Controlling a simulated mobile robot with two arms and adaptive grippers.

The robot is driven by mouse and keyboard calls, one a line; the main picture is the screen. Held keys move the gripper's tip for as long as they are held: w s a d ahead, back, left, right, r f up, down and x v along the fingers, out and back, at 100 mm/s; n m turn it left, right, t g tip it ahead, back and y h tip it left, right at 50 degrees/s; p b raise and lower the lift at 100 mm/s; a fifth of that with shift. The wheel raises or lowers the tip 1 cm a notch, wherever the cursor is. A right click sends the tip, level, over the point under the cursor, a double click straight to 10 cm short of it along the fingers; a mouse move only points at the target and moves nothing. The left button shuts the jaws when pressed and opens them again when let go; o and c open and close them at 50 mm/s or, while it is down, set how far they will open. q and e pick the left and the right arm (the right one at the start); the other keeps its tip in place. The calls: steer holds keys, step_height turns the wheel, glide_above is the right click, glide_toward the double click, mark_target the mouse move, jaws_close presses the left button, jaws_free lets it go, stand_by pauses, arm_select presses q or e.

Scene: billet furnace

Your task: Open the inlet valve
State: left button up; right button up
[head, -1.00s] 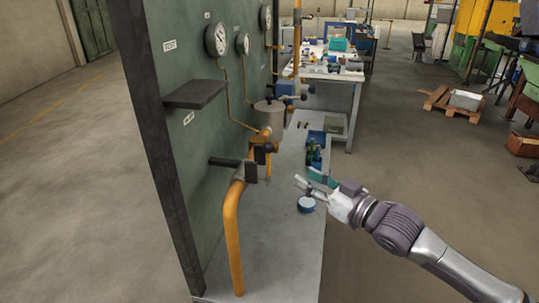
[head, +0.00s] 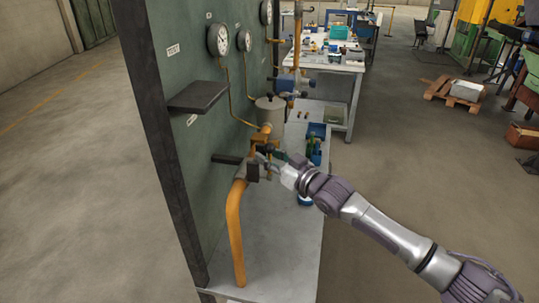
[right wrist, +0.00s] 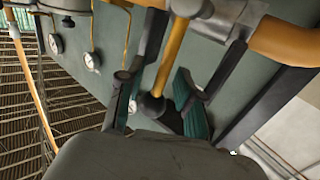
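The inlet valve (head: 252,172) sits on the thick orange pipe (head: 235,225) that rises beside the green panel; its body is dark and partly covered by my gripper. In the right wrist view its yellow lever (right wrist: 174,55) ends in a dark ball knob (right wrist: 151,106). My right gripper (head: 270,163) is at the valve. Its teal-padded fingers stand open on either side of the lever, with visible gaps at the knob. Whether a finger touches the lever farther up is unclear. My left gripper is not in view.
A dark shelf (head: 198,96) juts from the panel above the valve. A grey pot (head: 270,110) and an orange fitting stand just behind it. Gauges (head: 217,40) hang higher up. The grey bench (head: 275,250) is mostly bare in front.

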steer(key=shift+c, duration=0.4)
jaws_close()
steer(key=n+b, duration=0.1)
steer(key=b, duration=0.1)
steer(key=s+n+t+y+b, duration=0.1)
steer(key=shift+s+a+f+n+b, duration=0.1)
steer(key=shift+s+a+n+b, duration=0.15)
steer(key=shift+s+n+b, duration=0.1)
steer(key=shift+o, duration=0.4)
jaws_free()
